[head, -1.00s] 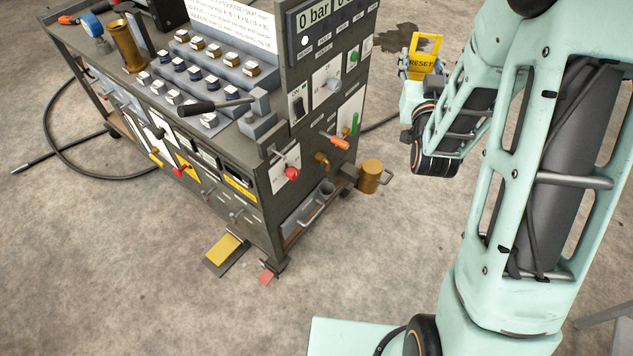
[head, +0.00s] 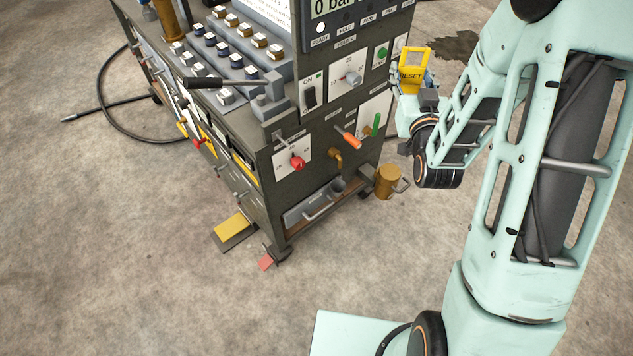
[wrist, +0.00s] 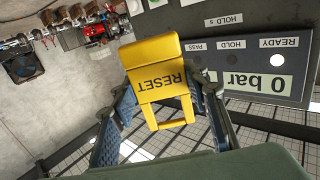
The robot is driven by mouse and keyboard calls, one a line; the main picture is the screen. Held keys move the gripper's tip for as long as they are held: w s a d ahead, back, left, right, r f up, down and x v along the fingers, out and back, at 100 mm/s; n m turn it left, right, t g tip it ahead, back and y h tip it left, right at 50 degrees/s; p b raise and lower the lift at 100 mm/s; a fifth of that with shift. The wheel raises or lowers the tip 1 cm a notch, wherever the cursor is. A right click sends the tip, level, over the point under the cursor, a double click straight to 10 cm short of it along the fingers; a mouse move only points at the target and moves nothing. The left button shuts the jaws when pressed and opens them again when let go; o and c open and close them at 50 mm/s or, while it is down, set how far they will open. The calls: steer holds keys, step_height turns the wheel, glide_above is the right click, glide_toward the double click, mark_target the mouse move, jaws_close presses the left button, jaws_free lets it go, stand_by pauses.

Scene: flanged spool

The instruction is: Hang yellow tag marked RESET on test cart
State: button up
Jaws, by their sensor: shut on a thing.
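The yellow tag marked RESET (head: 412,74) is held in my gripper (head: 411,88) at the right of the test cart, in the head view. In the wrist view the tag (wrist: 162,82) sits between the two fingers of my gripper (wrist: 162,106), its lettering upside down, with an open loop at its lower end. The fingers are shut on its sides. The test cart (head: 255,150) stands left of my gripper. Its end panel carries a red knob, an orange-handled lever, a brass tap and a green lever. In the wrist view its display panel (wrist: 262,62) lies to the right of the tag.
A brass mug (head: 388,182) stands by the cart's lower right corner. A yellow pedal (head: 231,227) sticks out low at the front. A black hose (head: 120,128) lies on the floor at the left.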

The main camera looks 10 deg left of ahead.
steer(key=s+a+f+n+g+y+b, duration=0.3)
steer(key=s+a+f+b, duration=0.3)
steer(key=a+f, duration=0.3)
steer(key=s+a+f+n+g+y+b, duration=0.4)
steer(key=s+a+f, duration=0.4)
steer(key=f, duration=0.8)
steer(key=a+n+y+b, duration=0.1)
steer(key=a+y+b, duration=0.1)
steer(key=shift+a+f+y, duration=0.15)
steer(key=shift+f+y, duration=0.05)
steer(key=shift+y, duration=0.1)
steer(key=w+b, duration=0.1)
steer(key=b, duration=0.3)
steer(key=shift+a, duration=0.35)
steer(key=b, duration=0.6)
steer(key=shift+a+f, duration=0.15)
steer(key=shift+a, duration=0.25)
